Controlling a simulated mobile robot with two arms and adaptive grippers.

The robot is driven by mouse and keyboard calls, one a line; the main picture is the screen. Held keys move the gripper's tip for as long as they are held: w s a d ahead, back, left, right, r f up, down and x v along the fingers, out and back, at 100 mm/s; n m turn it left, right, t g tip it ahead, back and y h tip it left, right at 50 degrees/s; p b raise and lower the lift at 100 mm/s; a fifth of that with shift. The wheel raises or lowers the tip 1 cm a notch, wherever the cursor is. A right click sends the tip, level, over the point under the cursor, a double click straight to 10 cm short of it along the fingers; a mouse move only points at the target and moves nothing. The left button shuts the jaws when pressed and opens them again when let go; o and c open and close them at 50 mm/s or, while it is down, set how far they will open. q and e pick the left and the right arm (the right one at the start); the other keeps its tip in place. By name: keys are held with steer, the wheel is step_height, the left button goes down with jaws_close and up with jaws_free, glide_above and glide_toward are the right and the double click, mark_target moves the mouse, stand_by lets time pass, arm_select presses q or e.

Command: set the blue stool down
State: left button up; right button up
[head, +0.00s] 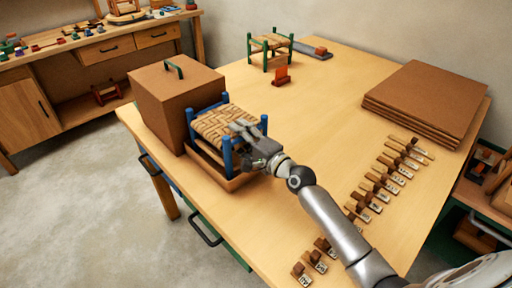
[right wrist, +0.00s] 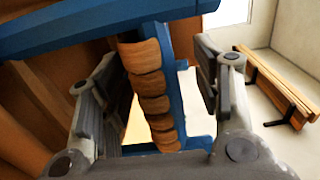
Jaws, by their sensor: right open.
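The blue stool (head: 222,122), with blue posts and a woven bark seat, stands upright in or on a low brown tray (head: 232,184) near the table's left edge. Whether its feet all touch the tray is hidden. My right gripper (head: 244,136) is at the stool's near right side. In the right wrist view, its two fingers (right wrist: 155,60) are open, one on each side of a blue rail wrapped with bark strips (right wrist: 150,90). I see a gap beside the rail; contact is unclear. My left gripper is out of view.
A brown box with a green handle (head: 172,98) stands close on the left. A green stool (head: 270,46) and a small orange-brown block (head: 282,76) are at the back. Brown panels (head: 428,98) and several labelled pieces (head: 378,188) lie on the right. The table's middle (head: 325,115) is clear.

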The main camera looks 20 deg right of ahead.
steer(key=v, duration=0.7)
steer(key=shift+s+b, duration=0.35)
steer(key=shift+s, duration=0.05)
steer(key=shift+d+r, duration=0.1)
